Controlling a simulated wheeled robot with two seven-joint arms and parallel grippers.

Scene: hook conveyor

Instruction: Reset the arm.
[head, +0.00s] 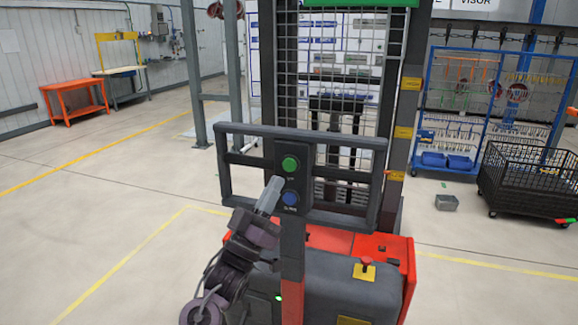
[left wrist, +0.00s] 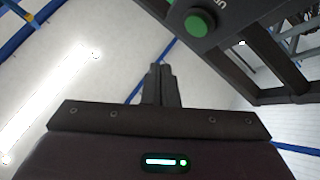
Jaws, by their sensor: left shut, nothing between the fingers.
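My left gripper (head: 274,190) is shut and empty, with its pale fingers pointing up beside the lower part of a dark button panel (head: 304,172). The panel carries a green button (head: 290,163) above a blue button (head: 290,198). The fingertips appear just left of the blue button; I cannot tell if they touch the panel. In the left wrist view the closed fingers (left wrist: 160,70) hold nothing, and the green button (left wrist: 197,23) shows at the top, apart from them. My right gripper is not in view.
A dark frame (head: 350,137) surrounds the panel, with a red and grey machine body (head: 340,280) below. A blue rack (head: 440,75) and a black mesh bin (head: 525,180) stand at right. An orange table (head: 75,92) stands at far left. The left floor is clear.

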